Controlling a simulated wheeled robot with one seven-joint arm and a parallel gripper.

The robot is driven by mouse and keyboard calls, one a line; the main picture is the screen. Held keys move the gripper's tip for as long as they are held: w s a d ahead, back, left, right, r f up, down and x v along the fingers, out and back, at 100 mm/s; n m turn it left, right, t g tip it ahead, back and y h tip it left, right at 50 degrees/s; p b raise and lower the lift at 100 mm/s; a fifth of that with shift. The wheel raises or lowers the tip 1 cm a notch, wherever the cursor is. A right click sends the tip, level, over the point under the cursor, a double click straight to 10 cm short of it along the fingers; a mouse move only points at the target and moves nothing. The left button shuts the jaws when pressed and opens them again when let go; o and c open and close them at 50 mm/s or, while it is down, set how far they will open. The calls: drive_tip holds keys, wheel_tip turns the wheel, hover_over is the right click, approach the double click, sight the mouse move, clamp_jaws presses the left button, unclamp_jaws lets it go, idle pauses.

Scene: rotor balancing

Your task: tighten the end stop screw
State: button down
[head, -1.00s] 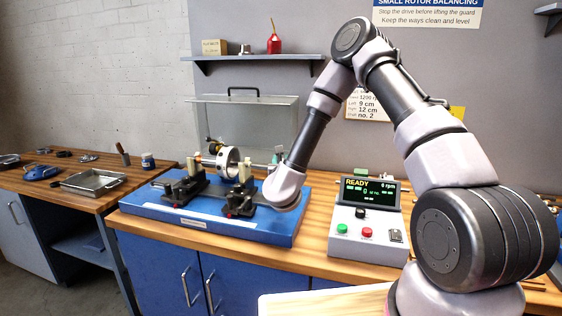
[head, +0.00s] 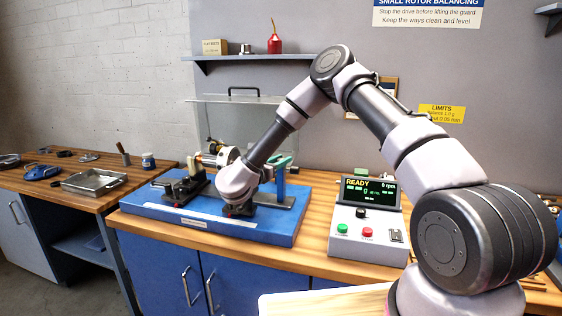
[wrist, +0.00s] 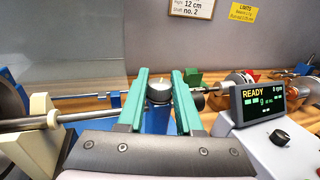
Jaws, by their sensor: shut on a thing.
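The end stop screw (wrist: 159,91) shows in the wrist view as a round metal knob with a yellow mark, on top of a blue post (wrist: 157,121). My gripper (wrist: 160,76) has its two green fingers on either side of the knob and is shut on it. In the head view the green fingers (head: 284,162) reach over the blue post (head: 280,187) at the right end of the balancing stand (head: 215,226). My wrist hides part of the stand and rotor there. The screw itself cannot be made out in the head view.
A metal shaft (wrist: 25,124) on a cream support (wrist: 47,124) lies left of my fingers. The clear guard (head: 232,112) stands behind. The control box (head: 367,222) reads READY and 0 rpm, close on the right. A metal tray (head: 94,182) is on the left bench.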

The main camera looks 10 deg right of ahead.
idle(0.4)
drive_tip(key=c, duration=0.6)
unclamp_jaws()
